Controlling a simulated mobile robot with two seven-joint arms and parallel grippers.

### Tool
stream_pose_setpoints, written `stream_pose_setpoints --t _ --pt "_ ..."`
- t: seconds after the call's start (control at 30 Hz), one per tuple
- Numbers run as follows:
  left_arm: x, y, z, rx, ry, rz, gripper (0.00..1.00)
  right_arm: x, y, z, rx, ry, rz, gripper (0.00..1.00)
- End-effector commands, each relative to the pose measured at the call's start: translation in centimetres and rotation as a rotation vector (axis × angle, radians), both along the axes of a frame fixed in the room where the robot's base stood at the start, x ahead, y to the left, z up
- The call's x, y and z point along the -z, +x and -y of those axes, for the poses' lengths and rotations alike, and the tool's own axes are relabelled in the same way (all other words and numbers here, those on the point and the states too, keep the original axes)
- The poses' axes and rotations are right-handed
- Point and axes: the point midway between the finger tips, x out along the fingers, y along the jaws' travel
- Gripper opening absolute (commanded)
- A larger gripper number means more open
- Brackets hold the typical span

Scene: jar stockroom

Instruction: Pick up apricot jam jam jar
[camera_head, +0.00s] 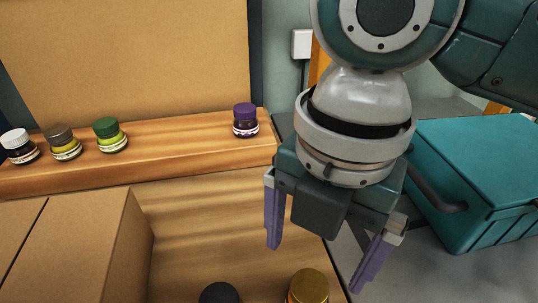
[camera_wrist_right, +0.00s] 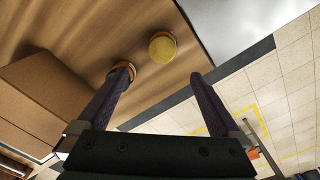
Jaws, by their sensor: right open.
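A jar with a gold lid (camera_head: 308,283) and an amber body stands on the lower wooden surface at the bottom edge of the head view. I cannot read its label, so I cannot tell for sure that it is apricot jam. A gold lid (camera_wrist_right: 162,48) also shows in the right wrist view, beyond and between the fingertips. My right gripper (camera_head: 318,266) is open and empty, with purple fingers apart, above the surface near the gold-lidded jar. It also shows in the right wrist view (camera_wrist_right: 163,74). My left gripper is not in view.
A dark-lidded jar (camera_head: 219,292) stands left of the gold one. Cardboard boxes (camera_head: 85,245) are at left. White-, brown-, green- (camera_head: 110,135) and purple-lidded (camera_head: 246,120) jars stand on the raised shelf (camera_head: 185,148). A teal case (camera_head: 480,180) is at right.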

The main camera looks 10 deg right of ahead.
Motion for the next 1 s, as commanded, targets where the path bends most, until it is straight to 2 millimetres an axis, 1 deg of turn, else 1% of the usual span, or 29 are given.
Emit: stream_pose_setpoints --t 0.03,0.1,0.3,0.47,0.57,0.73,0.83,1.0 --pt "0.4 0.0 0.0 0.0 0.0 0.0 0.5 0.2 0.4 0.5 -0.025 -0.019 -0.001 1.0" --pt "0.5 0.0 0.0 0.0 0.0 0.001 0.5 0.7 0.5 0.8 -0.044 -0.031 -0.006 1.0" --pt "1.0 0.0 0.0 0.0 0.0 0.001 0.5 3.7 0.5 0.8 -0.049 -0.031 -0.009 1.0" --pt "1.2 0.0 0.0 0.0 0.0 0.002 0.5 5.0 0.5 0.8 -0.05 -0.031 -0.007 1.0" --pt "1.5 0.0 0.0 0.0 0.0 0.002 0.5 6.3 0.5 0.7 -0.049 -0.03 -0.007 1.0" --pt "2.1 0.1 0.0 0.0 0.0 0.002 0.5 9.1 0.6 0.8 -0.049 -0.031 -0.007 1.0" --pt "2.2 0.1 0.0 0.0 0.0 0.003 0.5 9.9 0.6 0.8 -0.05 -0.03 -0.005 1.0" --pt "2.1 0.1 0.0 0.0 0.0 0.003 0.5 9.9 0.6 0.7 -0.051 -0.03 -0.004 1.0"
